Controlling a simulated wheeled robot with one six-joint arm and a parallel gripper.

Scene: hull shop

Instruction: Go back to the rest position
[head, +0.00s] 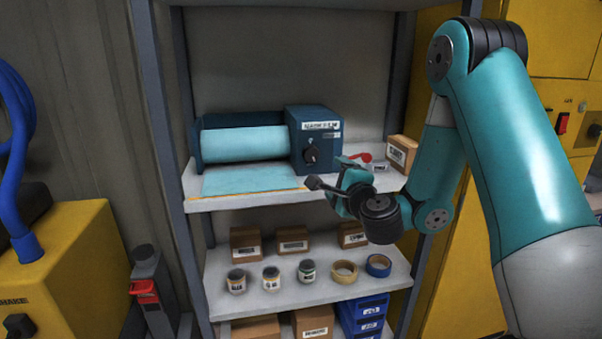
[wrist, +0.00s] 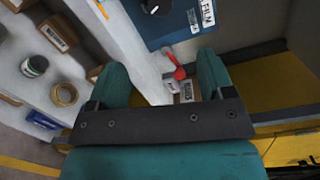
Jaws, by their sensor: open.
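My gripper (wrist: 162,82) is open and empty in the wrist view, its two teal fingers apart with shelf surface and a small red-handled item showing between and beyond them. In the head view my gripper (head: 330,192) is in front of the shelf unit, near the front edge of the upper shelf and right of its middle. My teal arm comes in from the right side and bends down to it.
A blue machine (head: 315,140) with a light blue roll (head: 244,145) stands on the upper shelf (head: 240,204). Jars, tape rolls (head: 344,271) and boxes sit on the shelf below. Blue bins (head: 364,315) are lower. Yellow cabinets stand right, a yellow machine (head: 70,270) left.

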